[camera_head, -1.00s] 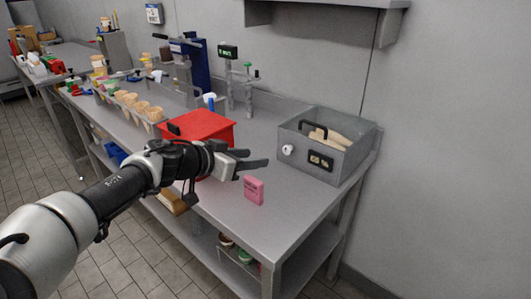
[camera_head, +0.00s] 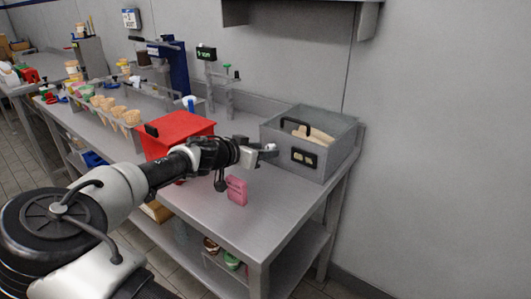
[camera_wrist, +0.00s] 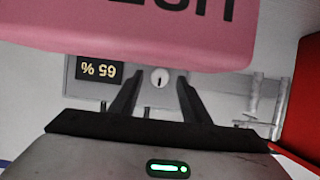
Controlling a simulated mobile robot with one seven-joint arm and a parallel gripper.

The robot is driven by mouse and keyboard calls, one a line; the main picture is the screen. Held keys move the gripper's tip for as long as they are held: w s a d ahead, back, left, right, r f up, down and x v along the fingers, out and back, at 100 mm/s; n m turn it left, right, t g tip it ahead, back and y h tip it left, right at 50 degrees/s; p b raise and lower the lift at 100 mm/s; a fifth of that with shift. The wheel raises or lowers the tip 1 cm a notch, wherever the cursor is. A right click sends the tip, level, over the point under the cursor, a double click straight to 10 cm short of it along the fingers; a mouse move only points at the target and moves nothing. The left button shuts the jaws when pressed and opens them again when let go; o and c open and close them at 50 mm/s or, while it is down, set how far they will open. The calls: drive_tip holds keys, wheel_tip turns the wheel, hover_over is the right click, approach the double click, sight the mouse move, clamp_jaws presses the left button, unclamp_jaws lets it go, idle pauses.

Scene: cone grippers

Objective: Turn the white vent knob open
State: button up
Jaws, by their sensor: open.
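The white vent knob (camera_wrist: 160,77) is on the front of the grey box (camera_head: 341,155) with a clear top. In the wrist view it is round with a dark upright mark and lies between the fingers of my gripper (camera_wrist: 160,84). The fingers are apart and hold nothing. In the head view my gripper (camera_head: 268,149) reaches to the left part of the box front and largely covers the knob. I cannot tell whether the fingers touch it. A small display (camera_wrist: 97,70) beside the knob reads 65 %, upside down in the wrist view.
A red box (camera_head: 178,131) is to the left. Cones (camera_head: 118,113) stand in a rack farther left. The table's front right is clear.

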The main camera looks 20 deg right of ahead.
drive_tip(key=shift+w+d+f, duration=0.25)
drive_tip(key=shift+w+d, duration=0.1)
drive_tip(key=shift+d, duration=0.15)
drive_tip(key=c, duration=1)
drive_tip(key=shift+c, duration=0.2)
